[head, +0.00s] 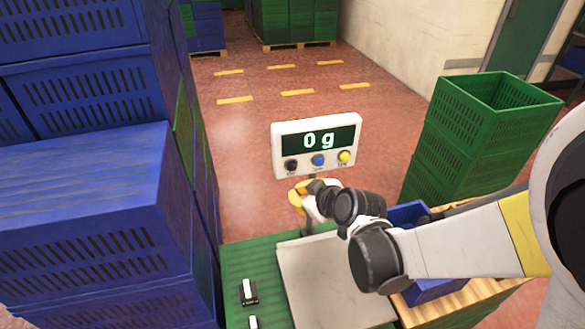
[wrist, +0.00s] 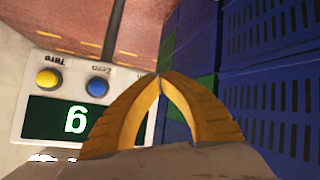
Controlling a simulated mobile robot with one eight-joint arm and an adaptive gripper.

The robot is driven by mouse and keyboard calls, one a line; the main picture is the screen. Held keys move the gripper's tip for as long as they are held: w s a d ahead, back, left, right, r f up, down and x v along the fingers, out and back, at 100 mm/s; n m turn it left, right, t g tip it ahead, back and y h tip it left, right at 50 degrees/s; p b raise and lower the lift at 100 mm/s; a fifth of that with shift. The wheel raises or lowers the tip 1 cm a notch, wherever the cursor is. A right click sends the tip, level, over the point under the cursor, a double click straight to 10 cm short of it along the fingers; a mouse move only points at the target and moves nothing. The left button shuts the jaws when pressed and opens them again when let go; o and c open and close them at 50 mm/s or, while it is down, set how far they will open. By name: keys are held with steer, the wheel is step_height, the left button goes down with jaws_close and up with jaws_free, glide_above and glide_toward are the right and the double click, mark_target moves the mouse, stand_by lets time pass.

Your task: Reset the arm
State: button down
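My arm reaches in from the right in the head view, and my gripper (head: 299,196) is in front of the scale's display, over the back of the scale. In the wrist view the two yellow fingers of my gripper (wrist: 159,76) meet at their tips, with nothing visible between them. The scale display (head: 316,143) is white with a dark screen reading 0 g and black, blue and yellow buttons. It also shows upside down at the left of the wrist view (wrist: 62,88). The bare scale plate (head: 325,285) lies below my arm.
Blue crates (head: 95,215) are stacked high at the left. Green crates (head: 470,140) are stacked at the right. A blue crate (head: 435,291) stands partly behind my arm on a wooden surface. Small switches (head: 249,292) sit on the green surface (head: 240,262). Open floor lies behind the display.

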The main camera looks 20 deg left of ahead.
steer(key=s+d+r+m+h, duration=0.2)
steer(key=s+d+r+m, duration=0.1)
steer(key=d, duration=0.5)
steer(key=s+d+r+m+h, duration=0.2)
steer(key=s+d+r+m, duration=0.1)
steer(key=d, duration=0.6)
steer(key=s+d+r+m+h, duration=0.2)
steer(key=s+d+r+m, duration=0.15)
steer(key=d, duration=0.45)
steer(key=s+d+m+h, duration=0.2)
steer(key=s+d+m, duration=0.2)
steer(key=s+d, duration=0.4)
steer(key=shift+s+d+f+g, duration=0.25)
steer(key=shift+d+f+g, duration=0.05)
steer(key=shift+d+f, duration=0.2)
